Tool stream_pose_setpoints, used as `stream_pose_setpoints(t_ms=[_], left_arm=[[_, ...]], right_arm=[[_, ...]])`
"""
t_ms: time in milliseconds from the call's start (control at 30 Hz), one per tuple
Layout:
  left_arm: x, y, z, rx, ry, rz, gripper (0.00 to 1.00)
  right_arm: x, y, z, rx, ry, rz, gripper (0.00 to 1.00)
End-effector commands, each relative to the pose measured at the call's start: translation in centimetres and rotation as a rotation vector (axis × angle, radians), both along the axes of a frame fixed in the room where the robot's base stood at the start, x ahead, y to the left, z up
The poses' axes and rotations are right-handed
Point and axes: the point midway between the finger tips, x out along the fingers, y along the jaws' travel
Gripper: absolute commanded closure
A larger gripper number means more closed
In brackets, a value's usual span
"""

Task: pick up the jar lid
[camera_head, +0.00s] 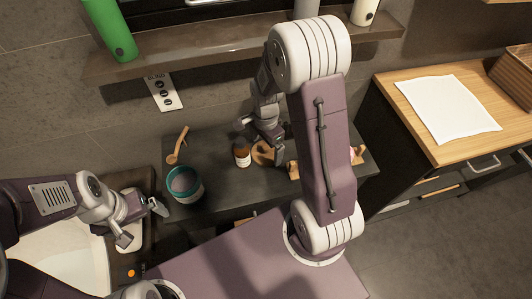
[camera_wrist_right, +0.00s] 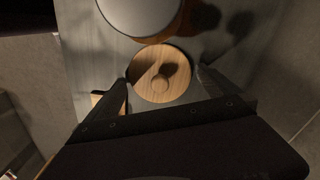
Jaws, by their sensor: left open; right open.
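The jar lid looks like a round wooden disc with a small knob (camera_wrist_right: 160,72), lying flat on the dark counter. In the head view the lid (camera_head: 262,155) sits just right of a small amber-and-white jar (camera_head: 242,156). The pale round top of the jar (camera_wrist_right: 140,14) also shows at the top of the right wrist view. My right gripper (camera_wrist_right: 165,90) is open and empty above the lid, with one finger towards each side of it. I cannot tell the height gap. My left gripper (camera_head: 141,222) is open and empty over the left side, away from the lid.
A teal-rimmed container (camera_head: 185,184) and a wooden brush-like item (camera_head: 177,146) stand left of the jar. Wooden items (camera_head: 293,170) lie right of the lid, partly hidden by my right arm. A shelf (camera_head: 200,52) runs above, with a green bottle (camera_head: 110,30).

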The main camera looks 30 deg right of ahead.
Motion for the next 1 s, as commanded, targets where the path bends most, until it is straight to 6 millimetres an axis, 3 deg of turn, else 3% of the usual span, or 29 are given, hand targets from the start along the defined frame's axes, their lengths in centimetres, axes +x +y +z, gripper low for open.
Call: stream_pose_setpoints(t_ms=[267,400,467,767,1000], left_arm=[[0.0,0.0,-0.1,0.0,0.0,0.0,0.0],[0.0,0.0,-0.1,0.0,0.0,0.0,0.0],[0.0,0.0,-0.1,0.0,0.0,0.0,0.0],[0.0,0.0,0.1,0.0,0.0,0.0,0.0],[0.0,0.0,1.4,0.0,0.0,0.0,0.0]], right_arm=[[0.0,0.0,-0.6,0.0,0.0,0.0,0.0],[0.0,0.0,-0.6,0.0,0.0,0.0,0.39],[0.0,0.0,-0.6,0.0,0.0,0.0,0.5],[0.0,0.0,0.0,0.0,-0.001,0.001,0.51],[0.1,0.0,4.3,-0.001,-0.006,0.0,0.51]])
